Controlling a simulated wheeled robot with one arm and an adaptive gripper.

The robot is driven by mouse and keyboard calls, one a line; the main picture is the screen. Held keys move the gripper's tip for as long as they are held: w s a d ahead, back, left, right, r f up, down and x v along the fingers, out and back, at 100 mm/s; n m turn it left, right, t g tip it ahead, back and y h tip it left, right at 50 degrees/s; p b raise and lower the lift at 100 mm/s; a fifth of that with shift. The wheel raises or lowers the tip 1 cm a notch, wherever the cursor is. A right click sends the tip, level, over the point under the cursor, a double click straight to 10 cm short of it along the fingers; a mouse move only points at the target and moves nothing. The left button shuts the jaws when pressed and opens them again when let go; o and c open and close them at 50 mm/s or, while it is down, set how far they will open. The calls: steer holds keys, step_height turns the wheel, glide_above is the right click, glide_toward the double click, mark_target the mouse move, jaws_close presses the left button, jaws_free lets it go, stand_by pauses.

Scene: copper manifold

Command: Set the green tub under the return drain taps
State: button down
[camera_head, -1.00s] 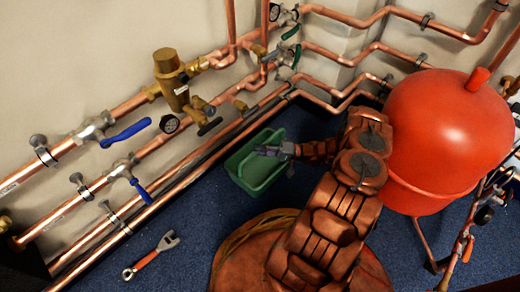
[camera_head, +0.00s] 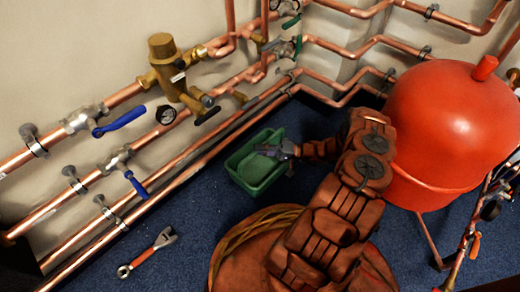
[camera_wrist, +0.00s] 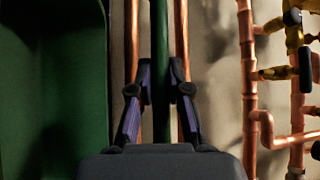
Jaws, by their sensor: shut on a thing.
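The green tub (camera_head: 243,180) is in the middle of the head view, above or on the blue floor beside the lowest wall pipe; I cannot tell whether it touches the floor. My gripper (camera_head: 279,151) is at its right side, shut on its wall. In the wrist view, my gripper (camera_wrist: 160,88) has a finger on each side of the thin green wall, and the tub's dark inside (camera_wrist: 55,90) fills the left. Small brass taps (camera_head: 240,97) (camera_head: 209,101) show on the pipes above the tub. Which ones are return drain taps is not clear.
Copper pipes with blue-lever valves (camera_head: 119,121) run along the left wall. Green-lever valves (camera_head: 291,47) are near the corner. A red tank (camera_head: 445,130) stands at the right. A wrench (camera_head: 147,253) lies on the floor.

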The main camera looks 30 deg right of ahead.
steer(key=shift+f, duration=0.5)
steer(key=c, duration=1)
jaws_free()
steer(key=shift+c, duration=0.2)
steer(key=shift+d, duration=0.1)
